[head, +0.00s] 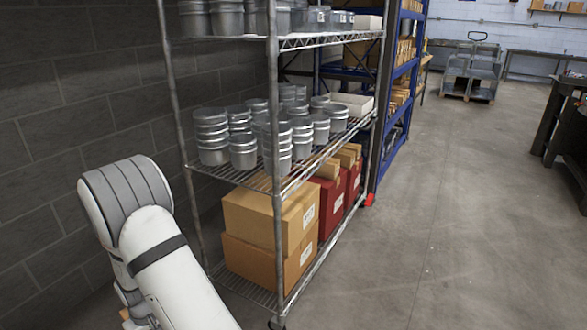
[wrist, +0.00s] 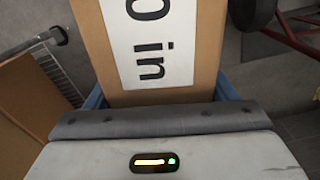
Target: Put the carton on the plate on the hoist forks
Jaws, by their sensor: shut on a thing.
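A brown carton (wrist: 205,50) with a large white label reading "0 in" fills the upper middle of the wrist view, right against my gripper (wrist: 160,100). My gripper is shut on this carton; its fingertips are mostly hidden. Blue edges show on both sides of the carton, and I cannot tell what they belong to. In the head view my white arm reaches down at the lower left, and its gripper is out of the picture. I cannot make out the plate or the hoist forks in either view.
A wire shelf (head: 275,187) with several metal tins, brown boxes (head: 265,222) and red boxes (head: 330,205) stands close to my arm. Another cardboard surface (wrist: 30,90) is at the wrist view's left, a red bar (wrist: 290,30) at its upper right. The floor (head: 430,230) at right is clear.

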